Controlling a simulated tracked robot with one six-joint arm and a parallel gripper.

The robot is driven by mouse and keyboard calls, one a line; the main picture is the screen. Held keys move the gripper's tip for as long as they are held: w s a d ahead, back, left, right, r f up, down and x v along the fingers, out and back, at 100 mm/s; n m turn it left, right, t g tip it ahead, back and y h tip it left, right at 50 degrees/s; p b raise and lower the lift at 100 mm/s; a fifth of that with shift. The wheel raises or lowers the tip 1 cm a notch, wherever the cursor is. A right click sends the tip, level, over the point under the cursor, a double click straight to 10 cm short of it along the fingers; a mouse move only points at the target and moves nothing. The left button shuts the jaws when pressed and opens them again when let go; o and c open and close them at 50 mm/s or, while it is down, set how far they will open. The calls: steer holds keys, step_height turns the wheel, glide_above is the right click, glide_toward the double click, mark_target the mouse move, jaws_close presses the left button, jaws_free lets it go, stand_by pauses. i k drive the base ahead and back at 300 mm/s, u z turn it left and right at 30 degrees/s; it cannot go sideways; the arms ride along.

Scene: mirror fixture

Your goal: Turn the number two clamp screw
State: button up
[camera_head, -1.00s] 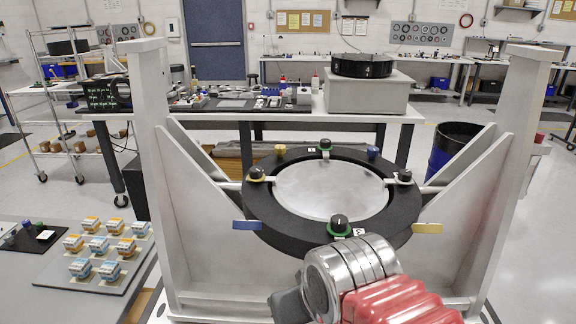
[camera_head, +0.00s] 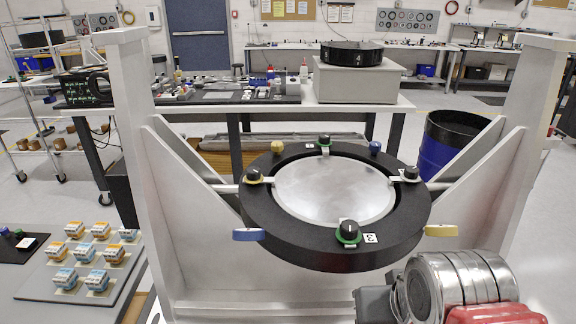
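A black ring (camera_head: 330,258) holds a round silver mirror (camera_head: 335,190) between two pale upright posts. A white tag (camera_head: 370,238) beside the near knob seems to read 3. The far clamp's tag is too small to read, and I cannot tell which clamp is number two. My silver and red arm links show at bottom right, apart from the knobs in the picture. My gripper is not visible.
The left post (camera_head: 133,150) and right post (camera_head: 520,130) flank the ring with sloped braces. A blue tab (camera_head: 248,235) and a yellow tab (camera_head: 441,230) stick out from the ring. A panel (camera_head: 40,284) with small blocks lies at lower left. A workbench (camera_head: 285,113) stands behind.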

mark_target(253, 175)
steer(key=z, duration=0.35)
steer(key=k, duration=1.25)
steer(key=u, duration=1.4)
steer(key=i, duration=1)
steer(key=u, duration=0.1)
